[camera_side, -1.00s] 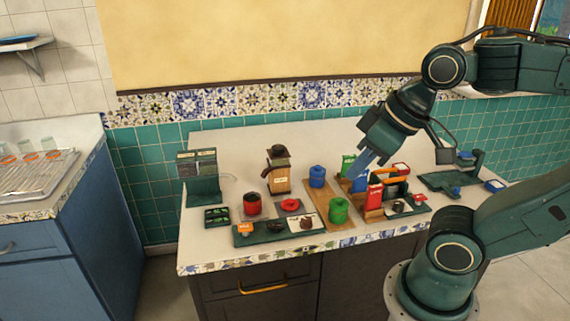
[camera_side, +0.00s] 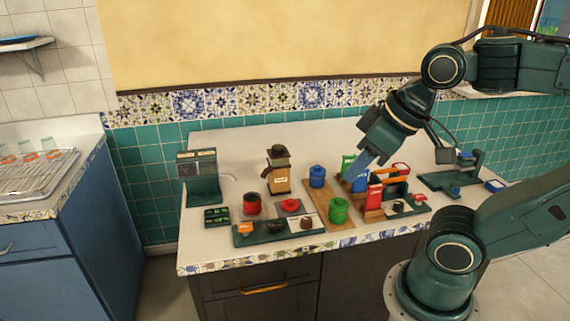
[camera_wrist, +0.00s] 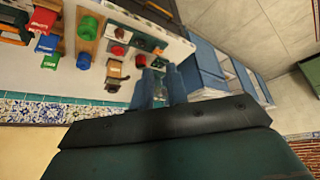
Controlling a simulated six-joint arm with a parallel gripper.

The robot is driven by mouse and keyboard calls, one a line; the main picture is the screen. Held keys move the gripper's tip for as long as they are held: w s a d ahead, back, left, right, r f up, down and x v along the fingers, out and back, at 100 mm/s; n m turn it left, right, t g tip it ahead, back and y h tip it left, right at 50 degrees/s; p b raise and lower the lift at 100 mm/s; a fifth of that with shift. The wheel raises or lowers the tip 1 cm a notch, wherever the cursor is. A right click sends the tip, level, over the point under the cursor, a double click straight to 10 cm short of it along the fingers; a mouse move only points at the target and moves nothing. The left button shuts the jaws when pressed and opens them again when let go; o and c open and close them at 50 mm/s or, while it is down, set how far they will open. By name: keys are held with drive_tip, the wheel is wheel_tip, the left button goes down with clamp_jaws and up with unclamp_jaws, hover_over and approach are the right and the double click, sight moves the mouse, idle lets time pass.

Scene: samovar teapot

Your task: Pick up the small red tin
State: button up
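A small red tin (camera_side: 252,204) with a dark top stands upright on the counter left of centre in the side view.
A blue tin (camera_side: 317,177) and a green tin (camera_side: 338,210) stand on a wooden board. A red packet (camera_side: 374,197) stands near my gripper. A grinder (camera_side: 278,178) stands behind the red tin, and a dark green machine (camera_side: 199,178) is at left. The back of the counter is clear.

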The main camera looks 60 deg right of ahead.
drive_tip(key=o, duration=0.8)
drive_tip(key=shift+c, duration=0.2)
drive_tip(key=w+d+n+g, duration=0.25)
drive_tip(key=w+n, duration=0.35)
drive_tip(key=w, duration=0.4)
drive_tip(key=w+d+n+g, duration=0.1)
drive_tip(key=w+d+n, duration=0.3)
drive_tip(key=w, duration=0.6)
drive_tip(key=w+d+f+n+g, duration=0.1)
drive_tip(key=w+d+f+n, duration=0.2)
drive_tip(key=w+f+n, duration=0.2)
drive_tip(key=w+d+f+n+g, duration=0.1)
drive_tip(key=w+d+f+n, duration=0.3)
drive_tip(key=w+f, duration=0.5)
drive_tip(key=shift+w+f+n, duration=0.25)
drive_tip(key=shift+f+n, duration=0.45)
drive_tip(key=shift+n, duration=0.3)
